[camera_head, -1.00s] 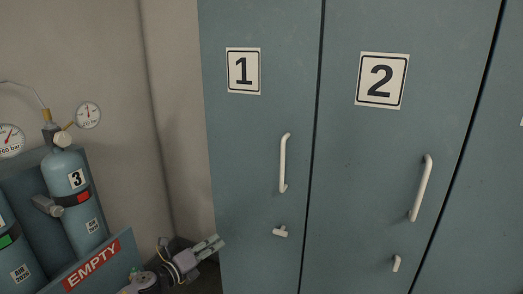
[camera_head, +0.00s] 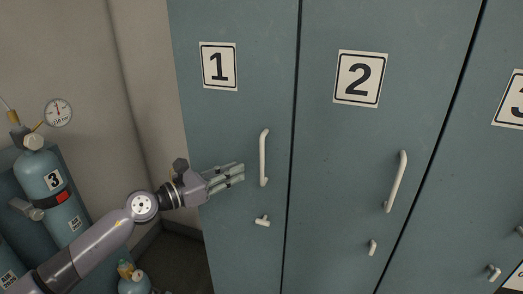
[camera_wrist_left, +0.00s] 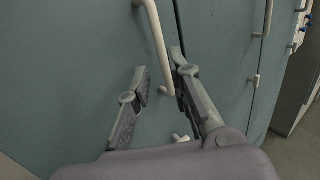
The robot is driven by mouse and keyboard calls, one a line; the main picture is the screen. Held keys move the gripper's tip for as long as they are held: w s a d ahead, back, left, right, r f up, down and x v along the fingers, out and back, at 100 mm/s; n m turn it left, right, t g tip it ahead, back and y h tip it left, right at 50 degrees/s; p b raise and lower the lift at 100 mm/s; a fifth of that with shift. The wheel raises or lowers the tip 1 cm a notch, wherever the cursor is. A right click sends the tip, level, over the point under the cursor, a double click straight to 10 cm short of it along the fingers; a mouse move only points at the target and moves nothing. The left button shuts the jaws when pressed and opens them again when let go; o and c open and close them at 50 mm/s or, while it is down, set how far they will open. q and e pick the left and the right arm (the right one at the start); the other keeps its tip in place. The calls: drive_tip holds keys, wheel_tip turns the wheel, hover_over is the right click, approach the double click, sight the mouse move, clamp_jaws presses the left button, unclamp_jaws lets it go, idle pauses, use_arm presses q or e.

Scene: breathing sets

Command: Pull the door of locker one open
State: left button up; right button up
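The door of locker one (camera_head: 220,125) is blue-grey, carries a "1" plate and looks closed. Its white vertical handle (camera_head: 264,158) is on the right side of the door, with a small latch knob (camera_head: 262,221) below. My left gripper (camera_head: 241,173) is just left of the handle in the head view, fingers pointing at it. In the left wrist view the left gripper (camera_wrist_left: 160,72) is open, its fingers spread apart, and the handle (camera_wrist_left: 159,50) shows between and beyond the fingertips. I cannot tell whether they touch. My right gripper is not in view.
The door of locker two (camera_head: 355,190) with its own handle (camera_head: 396,182) is to the right. Another small cylinder top (camera_head: 132,280) shows below my left arm.

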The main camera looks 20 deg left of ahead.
sight(262, 159)
use_arm(q)
drive_tip(key=p+x, duration=0.2)
drive_tip(key=x, duration=0.8)
drive_tip(key=shift+p, duration=0.4)
drive_tip(key=shift+s, duration=0.1)
clamp_jaws()
